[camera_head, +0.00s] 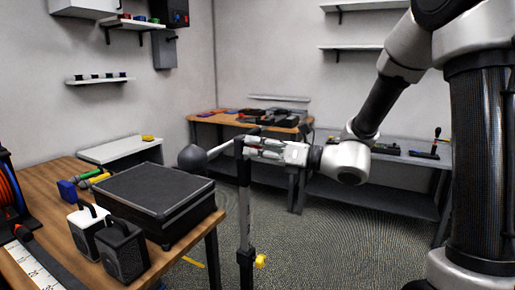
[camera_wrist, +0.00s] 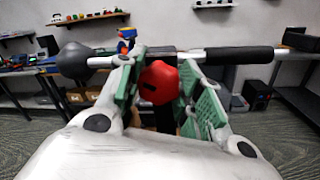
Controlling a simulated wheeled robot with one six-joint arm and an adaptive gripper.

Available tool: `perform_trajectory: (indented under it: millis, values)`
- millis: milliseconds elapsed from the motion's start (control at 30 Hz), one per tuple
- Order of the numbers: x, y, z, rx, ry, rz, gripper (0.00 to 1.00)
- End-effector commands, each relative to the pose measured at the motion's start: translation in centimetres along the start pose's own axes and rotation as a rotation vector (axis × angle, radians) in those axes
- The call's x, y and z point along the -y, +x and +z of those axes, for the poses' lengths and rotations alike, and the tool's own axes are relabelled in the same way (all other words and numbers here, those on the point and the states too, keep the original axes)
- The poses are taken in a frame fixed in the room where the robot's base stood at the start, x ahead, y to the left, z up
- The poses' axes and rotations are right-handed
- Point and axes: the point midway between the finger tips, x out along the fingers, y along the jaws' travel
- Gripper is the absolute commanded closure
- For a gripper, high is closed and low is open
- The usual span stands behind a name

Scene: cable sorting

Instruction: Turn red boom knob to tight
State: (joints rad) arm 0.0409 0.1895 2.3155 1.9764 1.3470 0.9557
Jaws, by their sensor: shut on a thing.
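The red boom knob (camera_wrist: 159,82) sits at the middle of the wrist view, with a dark slot on its face. My gripper (camera_wrist: 160,66) has its green-padded fingers on both sides of it, shut on it. In the head view my gripper (camera_head: 248,147) reaches left to the top of a black stand post (camera_head: 245,190); the knob is hidden there. The pale boom (camera_wrist: 195,57) crosses behind the knob, roughly level. A dark rounded head (camera_wrist: 73,60) is on its left end and a black sleeve (camera_wrist: 240,55) on its right.
A wooden table (camera_head: 45,169) at left holds a black case (camera_head: 150,195), two small speakers (camera_head: 105,240) and tools. Its corner is near the stand. A yellow knob (camera_head: 260,261) is low on the post. Benches line the back wall. Carpet (camera_head: 330,250) is clear at front right.

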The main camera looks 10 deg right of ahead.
Motion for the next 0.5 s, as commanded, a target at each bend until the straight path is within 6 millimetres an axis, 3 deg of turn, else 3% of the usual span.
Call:
perform_trajectory:
  millis: [233,267,300,367,500]
  values:
    - [0.01,-0.03,-0.06,-0.001,0.0,0.0,0.88]
    - [0.01,-0.03,-0.06,-0.001,0.0,0.0,0.61]
    - [0.01,-0.03,-0.06,-0.001,0.0,0.0,0.53]
    - [0.01,-0.02,-0.05,-0.001,0.0,0.0,0.42]
    - [0.0,-0.01,-0.03,-0.001,0.0,0.0,0.42]
